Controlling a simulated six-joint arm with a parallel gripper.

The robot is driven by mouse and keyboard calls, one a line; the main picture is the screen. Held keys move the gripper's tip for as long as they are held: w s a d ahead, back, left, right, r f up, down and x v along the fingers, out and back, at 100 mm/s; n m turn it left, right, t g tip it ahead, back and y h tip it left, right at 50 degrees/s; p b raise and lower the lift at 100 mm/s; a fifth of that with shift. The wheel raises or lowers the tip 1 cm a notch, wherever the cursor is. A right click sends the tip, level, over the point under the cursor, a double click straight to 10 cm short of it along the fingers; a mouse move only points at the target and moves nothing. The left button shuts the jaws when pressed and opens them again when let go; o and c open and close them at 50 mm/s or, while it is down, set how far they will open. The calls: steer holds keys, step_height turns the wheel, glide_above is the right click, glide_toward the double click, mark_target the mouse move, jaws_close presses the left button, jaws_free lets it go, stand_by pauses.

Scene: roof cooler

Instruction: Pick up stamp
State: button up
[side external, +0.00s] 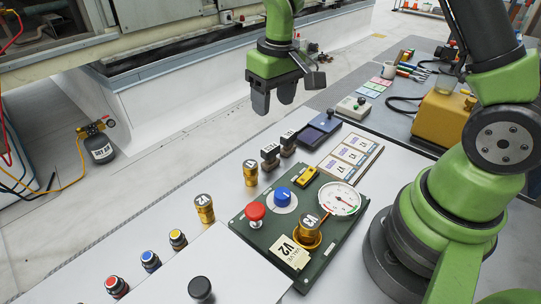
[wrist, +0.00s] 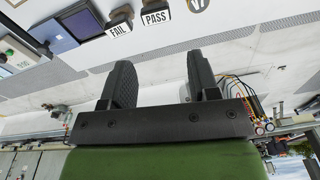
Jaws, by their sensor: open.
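Two dark-handled stamps with white labels stand side by side on the table. In the wrist view their labels read FAIL (wrist: 119,22) and PASS (wrist: 155,14), at the top edge, with their upper parts cut off. In the side view the FAIL stamp (side external: 289,142) is nearer the blue pad box and the PASS stamp (side external: 270,155) is nearer the brass cylinder. My gripper (side external: 273,98) is raised off the table, above the stamps in the picture. Its two dark fingers are apart and empty; they also show in the wrist view (wrist: 160,75).
A dark blue pad box (side external: 316,130) sits right of the stamps. A brass cylinder (side external: 250,173) stands to their left. A green panel (side external: 265,236) with knobs and a gauge lies in front, beside a card board (side external: 350,157). A yellow box (side external: 440,117) stands farther right.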

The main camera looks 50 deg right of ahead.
mark_target(271, 147)
steer(key=shift+n+g, duration=0.3)
steer(key=shift+g, duration=0.2)
steer(key=f, duration=0.6)
steer(key=w+f, duration=0.1)
steer(key=f, duration=0.2)
steer(key=shift+d, duration=0.3)
steer(key=shift+a+f, duration=0.1)
steer(key=shift+f, duration=3)
steer(key=c, duration=0.6)
steer(key=shift+r, duration=0.15)
step_height(271, 147, up, 10)
steer(key=shift+f, duration=0.1)
